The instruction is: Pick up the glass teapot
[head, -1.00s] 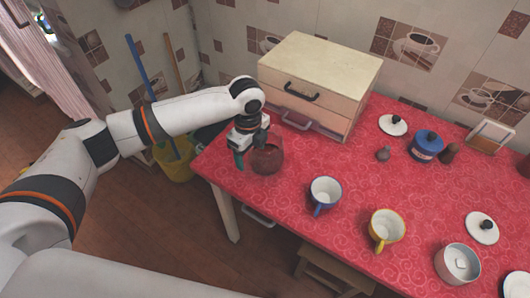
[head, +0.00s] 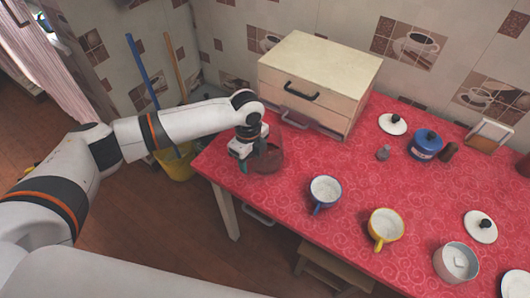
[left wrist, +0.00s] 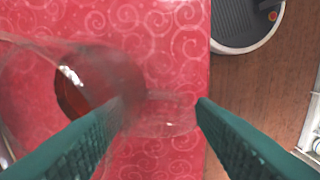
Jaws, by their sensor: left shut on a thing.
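The glass teapot (head: 269,160) is see-through with dark reddish tea inside. It is at the left end of the red counter, in front of the wooden drawer box. In the left wrist view the teapot (left wrist: 85,85) fills the left side, with a clear glass part reaching between the fingers. My left gripper (head: 247,157) is at the teapot's left side, its green fingers (left wrist: 162,110) shut on that glass part, which looks like the handle. Whether the teapot's base touches the cloth is unclear. My right gripper is not in view.
The drawer box (head: 335,72) stands close behind the teapot. A blue mug (head: 325,192) and a yellow mug (head: 385,228) stand to its right. The counter's left edge is close to the gripper.

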